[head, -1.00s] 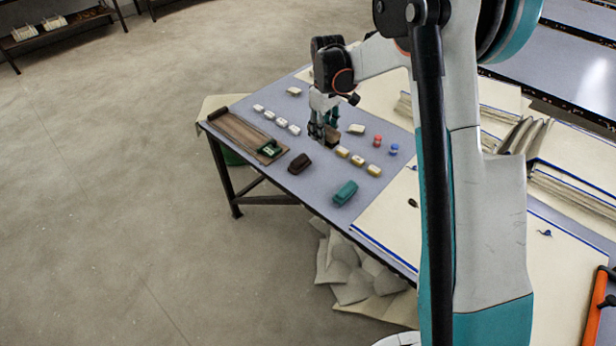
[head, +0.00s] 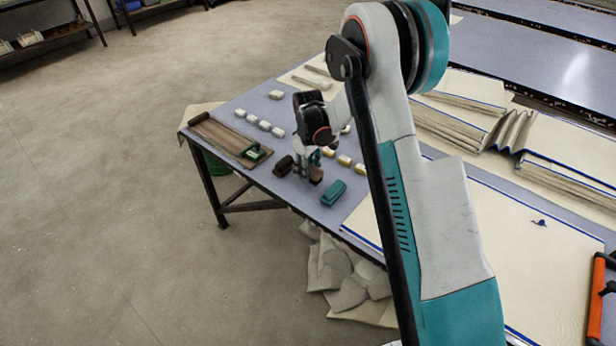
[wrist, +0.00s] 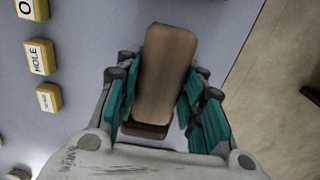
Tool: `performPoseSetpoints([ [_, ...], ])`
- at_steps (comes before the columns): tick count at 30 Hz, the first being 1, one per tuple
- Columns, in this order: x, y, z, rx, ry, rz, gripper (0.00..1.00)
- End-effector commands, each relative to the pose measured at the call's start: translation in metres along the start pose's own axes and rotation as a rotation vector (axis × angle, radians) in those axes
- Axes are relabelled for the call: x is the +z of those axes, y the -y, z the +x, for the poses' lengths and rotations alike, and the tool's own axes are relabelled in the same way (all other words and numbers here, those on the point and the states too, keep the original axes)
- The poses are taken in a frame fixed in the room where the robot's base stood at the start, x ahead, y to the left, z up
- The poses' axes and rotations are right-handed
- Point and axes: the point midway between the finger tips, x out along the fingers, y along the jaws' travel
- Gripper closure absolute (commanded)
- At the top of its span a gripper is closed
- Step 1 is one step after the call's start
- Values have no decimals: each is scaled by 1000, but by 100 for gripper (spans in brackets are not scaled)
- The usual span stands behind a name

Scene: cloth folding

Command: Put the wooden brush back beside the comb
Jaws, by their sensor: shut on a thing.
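My gripper (head: 310,168) is shut on the wooden brush (wrist: 166,72), with its teal fingers on both sides of it. In the wrist view the brush has a smooth brown back, and a darker brown part shows at its lower end. In the head view the brush (head: 316,175) is low over the table's near edge, between a dark brown block (head: 283,165) and a teal block (head: 333,191). I cannot tell whether it touches the table. I cannot make out with certainty which item is the comb.
The grey-blue table (head: 235,115) holds a brown wooden tray (head: 222,137) with a green item (head: 254,153) at its end. Small pale blocks and yellow labelled blocks (wrist: 40,57) stand in rows. Cream cloth (head: 470,200) covers the right side.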

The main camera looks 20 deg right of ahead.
Motion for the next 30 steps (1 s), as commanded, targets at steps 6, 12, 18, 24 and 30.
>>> performPoseSetpoints([
  [6,0,0,30,0,0,0,83],
  [12,0,0,28,0,0,0,83],
  [18,0,0,32,0,0,0,58],
  [24,0,0,31,0,0,0,44],
  [30,0,0,30,0,0,0,44],
])
